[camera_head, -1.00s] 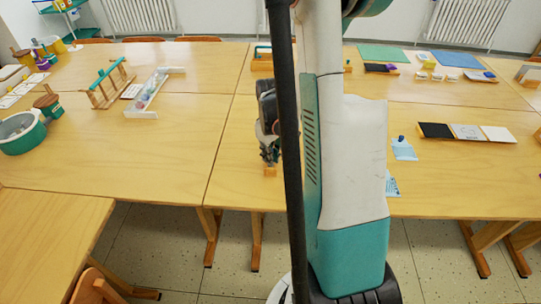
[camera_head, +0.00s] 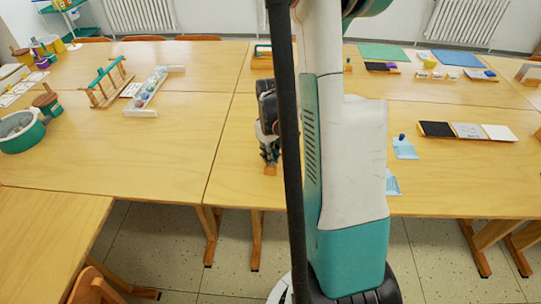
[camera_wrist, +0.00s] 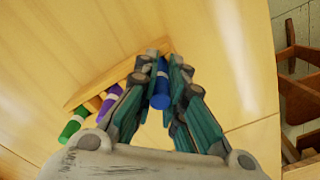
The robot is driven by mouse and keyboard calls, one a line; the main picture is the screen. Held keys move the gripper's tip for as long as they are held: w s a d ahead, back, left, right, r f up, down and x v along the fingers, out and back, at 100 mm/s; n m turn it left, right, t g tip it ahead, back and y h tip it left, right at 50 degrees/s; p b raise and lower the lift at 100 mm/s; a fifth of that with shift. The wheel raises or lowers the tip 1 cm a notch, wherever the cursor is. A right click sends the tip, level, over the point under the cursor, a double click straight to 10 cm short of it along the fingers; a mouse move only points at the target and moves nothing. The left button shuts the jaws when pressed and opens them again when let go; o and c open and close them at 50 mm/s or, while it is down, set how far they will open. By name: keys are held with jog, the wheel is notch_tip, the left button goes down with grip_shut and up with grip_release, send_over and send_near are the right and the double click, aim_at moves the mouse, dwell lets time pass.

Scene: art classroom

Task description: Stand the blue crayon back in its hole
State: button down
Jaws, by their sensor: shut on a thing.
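In the wrist view the blue crayon (camera_wrist: 161,88) is between the two fingers of my gripper (camera_wrist: 160,75), which is shut on it. Behind it is a wooden crayon block (camera_wrist: 150,52) on the table, holding other crayons: a green one (camera_wrist: 72,127) and a purple one (camera_wrist: 108,100), with another partly hidden by my left finger. I cannot tell whether the blue crayon's far end is in a hole or above it. In the head view my gripper (camera_head: 270,158) is low over the table near its front edge, with a bit of the wooden block (camera_head: 270,170) below it.
The wooden table (camera_head: 170,150) is clear to the left of my gripper. A teal-barred wooden frame (camera_head: 106,85) and a white tray (camera_head: 147,92) stand farther back left. Light blue cards (camera_head: 404,148) and a row of dark and pale tiles (camera_head: 467,130) lie to the right.

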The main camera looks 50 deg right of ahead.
jog(key=shift+f+b, duration=0.3)
jog(key=shift+b, duration=0.05)
dwell(0.6)
jog(key=c, duration=1.6)
grip_release()
jog(key=shift+o, duration=1.3)
jog(key=shift+r+p, duration=2.15)
jog(key=shift+r, duration=0.9)
